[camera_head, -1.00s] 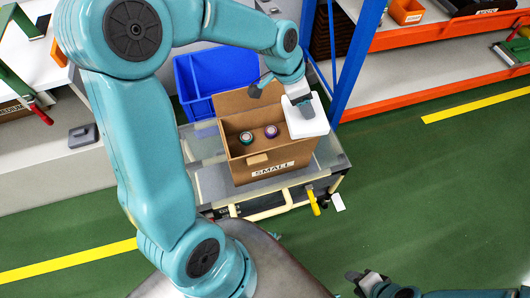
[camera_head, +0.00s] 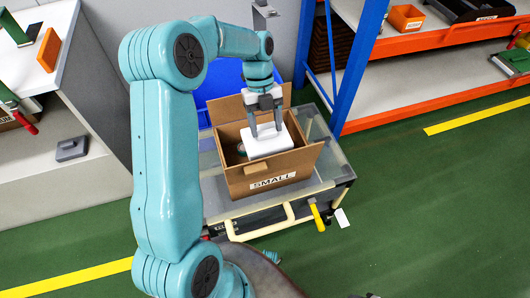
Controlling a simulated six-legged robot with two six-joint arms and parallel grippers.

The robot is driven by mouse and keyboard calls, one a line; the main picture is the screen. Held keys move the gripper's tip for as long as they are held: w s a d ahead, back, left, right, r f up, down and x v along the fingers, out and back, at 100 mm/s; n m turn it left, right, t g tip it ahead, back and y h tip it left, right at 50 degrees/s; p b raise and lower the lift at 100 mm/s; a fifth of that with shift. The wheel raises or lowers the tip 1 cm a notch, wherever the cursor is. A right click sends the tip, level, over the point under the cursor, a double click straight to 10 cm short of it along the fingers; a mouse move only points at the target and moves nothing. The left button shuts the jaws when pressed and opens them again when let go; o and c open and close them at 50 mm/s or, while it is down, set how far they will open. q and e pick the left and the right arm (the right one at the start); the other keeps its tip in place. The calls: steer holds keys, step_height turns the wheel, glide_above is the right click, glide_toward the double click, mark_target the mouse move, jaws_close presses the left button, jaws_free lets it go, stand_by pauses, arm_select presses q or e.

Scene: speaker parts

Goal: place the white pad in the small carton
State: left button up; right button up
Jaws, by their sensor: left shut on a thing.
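The small carton (camera_head: 233,183) is an open brown box labelled SMALL, standing on a grey cart with its flaps up. My left gripper (camera_head: 265,132) points down over the carton's opening. It is shut on the white pad (camera_head: 267,146), a flat white block held level at about the height of the carton's rim. I cannot tell how far the pad is below the rim. The pad and gripper hide much of the carton's inside; part of a round speaker part (camera_head: 241,149) shows to the left of the pad. My right gripper is not in view.
A blue bin (camera_head: 220,83) stands behind the carton. A blue post (camera_head: 357,65) rises at the cart's back right, beside orange shelving (camera_head: 430,40). Green floor to the right is clear.

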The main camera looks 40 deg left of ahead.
arm_select(q)
step_height(320, 180, down, 12)
steer(key=b, duration=0.1)
stand_by(0.4)
steer(key=shift+f+b, duration=0.6)
steer(key=shift+b, duration=0.1)
steer(key=o, duration=1.3)
steer(key=shift+r, duration=0.1)
